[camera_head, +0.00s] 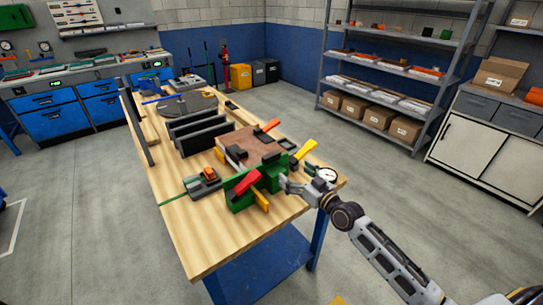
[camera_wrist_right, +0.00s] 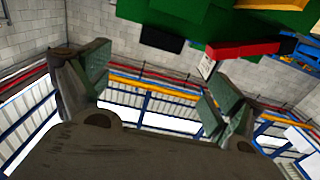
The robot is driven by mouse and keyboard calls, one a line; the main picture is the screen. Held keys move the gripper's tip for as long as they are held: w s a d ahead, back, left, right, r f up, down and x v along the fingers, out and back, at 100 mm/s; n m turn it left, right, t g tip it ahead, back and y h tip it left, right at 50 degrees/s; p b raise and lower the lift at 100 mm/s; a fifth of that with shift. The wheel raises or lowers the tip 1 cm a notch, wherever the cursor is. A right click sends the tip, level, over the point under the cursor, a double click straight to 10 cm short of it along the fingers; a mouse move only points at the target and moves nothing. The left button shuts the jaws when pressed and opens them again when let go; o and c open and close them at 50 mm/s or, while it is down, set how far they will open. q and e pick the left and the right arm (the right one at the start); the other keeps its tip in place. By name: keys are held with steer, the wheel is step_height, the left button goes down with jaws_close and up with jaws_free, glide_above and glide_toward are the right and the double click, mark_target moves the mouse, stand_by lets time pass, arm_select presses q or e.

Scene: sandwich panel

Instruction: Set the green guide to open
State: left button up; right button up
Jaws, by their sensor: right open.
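The green guide (camera_head: 240,199) is a blocky green part at the front of the wooden table (camera_head: 188,235), with a red lever (camera_head: 247,182) and a yellow bar (camera_head: 262,200) by it. Its green body (camera_wrist_right: 190,12) also fills the top of the right wrist view, with a red bar (camera_wrist_right: 243,49) below it. My right gripper (camera_head: 286,184) is at the right side of the green guide in the head view. In the wrist view it is open (camera_wrist_right: 152,84) with nothing between its fingers. Whether it touches the guide I cannot tell. My left gripper is not in view.
A brown panel (camera_head: 249,145) lies behind the guide, with orange and yellow levers near it. A round dial gauge (camera_head: 326,174) stands to the right. A small device with an orange top (camera_head: 208,174) is to the left. The table's front left is clear.

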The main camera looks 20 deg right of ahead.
mark_target(273, 157)
steer(key=shift+w+a, duration=0.1)
steer(key=shift+w, duration=0.15)
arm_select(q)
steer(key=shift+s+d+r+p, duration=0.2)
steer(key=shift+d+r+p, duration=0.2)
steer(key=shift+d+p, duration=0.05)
arm_select(e)
steer(key=shift+x, duration=6.65)
steer(key=shift+f, duration=0.1)
steer(key=c, duration=1.5)
steer(key=shift+o, duration=0.2)
steer(key=shift+f, duration=0.1)
